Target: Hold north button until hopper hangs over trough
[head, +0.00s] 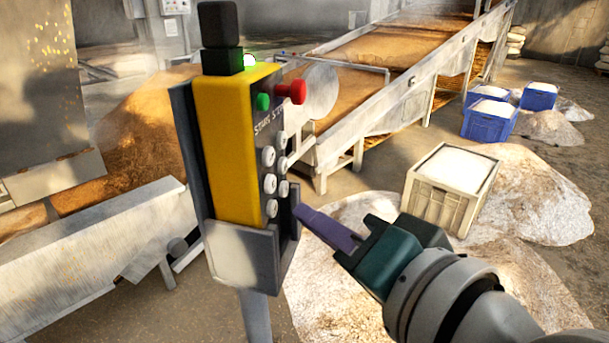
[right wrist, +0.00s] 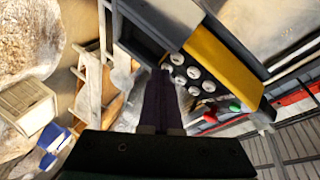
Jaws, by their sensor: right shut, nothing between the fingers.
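The yellow control pendant (head: 225,150) stands in its grey holder in the middle of the head view. It has several white buttons (head: 269,184), a green button and a red knob. I cannot read which white button is north. My right gripper (head: 306,214) is shut and empty, its purple fingers pointing at the lower white buttons. In the right wrist view the fingertips (right wrist: 160,76) are close to the buttons (right wrist: 193,73); contact is not clear. A grey metal body, apparently the hopper (head: 40,75), hangs upper left, beyond the long metal trough (head: 90,250). My left gripper is out of view.
A brown grain heap (head: 130,135) lies behind the trough. A sloping conveyor (head: 400,85) runs behind the pendant. A beige crate (head: 440,195) of white material stands on the right by pale heaps (head: 545,200). Blue crates (head: 488,120) stand farther back.

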